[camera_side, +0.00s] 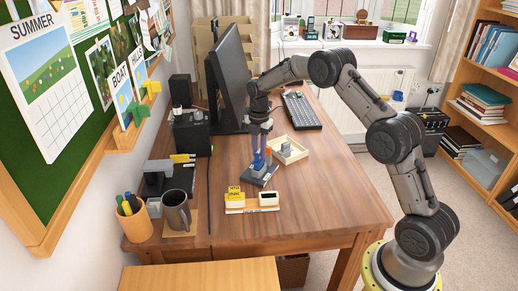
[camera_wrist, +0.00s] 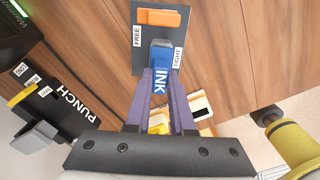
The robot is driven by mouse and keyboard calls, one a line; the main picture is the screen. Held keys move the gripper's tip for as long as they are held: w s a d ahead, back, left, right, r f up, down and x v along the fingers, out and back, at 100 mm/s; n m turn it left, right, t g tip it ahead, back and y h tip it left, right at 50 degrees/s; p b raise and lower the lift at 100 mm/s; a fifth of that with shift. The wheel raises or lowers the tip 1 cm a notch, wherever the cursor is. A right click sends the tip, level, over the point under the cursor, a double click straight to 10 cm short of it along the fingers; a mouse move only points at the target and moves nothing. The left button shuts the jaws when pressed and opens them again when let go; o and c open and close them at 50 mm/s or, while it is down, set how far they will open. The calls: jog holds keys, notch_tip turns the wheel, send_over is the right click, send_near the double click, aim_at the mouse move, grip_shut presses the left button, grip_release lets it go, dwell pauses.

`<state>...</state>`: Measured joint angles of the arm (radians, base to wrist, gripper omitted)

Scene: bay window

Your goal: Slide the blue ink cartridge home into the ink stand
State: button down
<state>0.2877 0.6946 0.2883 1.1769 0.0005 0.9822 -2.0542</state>
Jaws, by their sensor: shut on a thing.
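My gripper (camera_side: 260,160) points down over the desk beside the monitor. In the wrist view its two purple fingers (camera_wrist: 160,95) are shut on the blue ink cartridge (camera_wrist: 160,72), which is marked INK. The ink stand has a dark grey base plate (camera_wrist: 143,50) with FREE and TIGHT labels and an orange part (camera_wrist: 163,18) at the top of the picture. In the side view the stand's base (camera_side: 262,180) lies directly below my gripper. The cartridge's far end is over or at the stand; I cannot tell how deep it sits, or whether it touches.
A pale tray (camera_side: 301,155) holding a grey object stands close behind, to the right. A hole punch (camera_wrist: 62,105), mug (camera_side: 177,212) and pen pot (camera_side: 134,222) are to the left. The desk's right front is clear.

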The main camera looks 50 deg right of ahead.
aim_at(259, 151)
jog(key=shift+f, duration=1.15)
jog(key=c, duration=0.7)
grip_release()
notch_tip(259, 151, up, 14)
jog(key=shift+f, duration=0.15)
